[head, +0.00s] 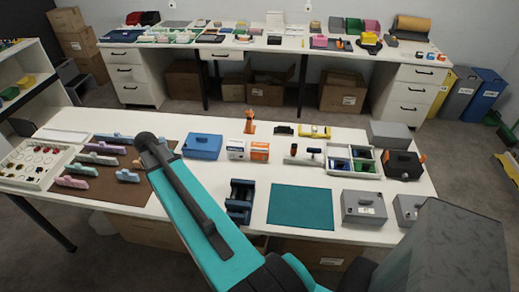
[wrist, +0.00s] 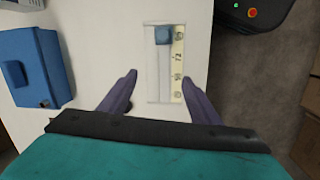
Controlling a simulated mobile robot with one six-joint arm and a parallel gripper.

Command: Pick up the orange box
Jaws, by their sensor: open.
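The orange box (head: 259,150) is a small carton with a white patch. It stands upright on the near white table, just right of a white carton (head: 236,149). I do not see the orange box in the wrist view. My gripper (wrist: 160,78) shows in the wrist view with its two purple fingers spread wide and nothing held between them. Ahead of the fingers is a pale surface with a narrow panel bearing a blue block (wrist: 165,36). In the head view I cannot make out the fingers; my teal arm reaches over the table, left of the orange box.
A blue case (head: 202,146) stands left of the cartons. An orange figure (head: 249,121) is behind them. A dark blue holder (head: 240,201) and a teal mat (head: 300,207) lie in front. A divided tray (head: 350,161) is to the right. The wrist view shows a blue box (wrist: 38,68) at left.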

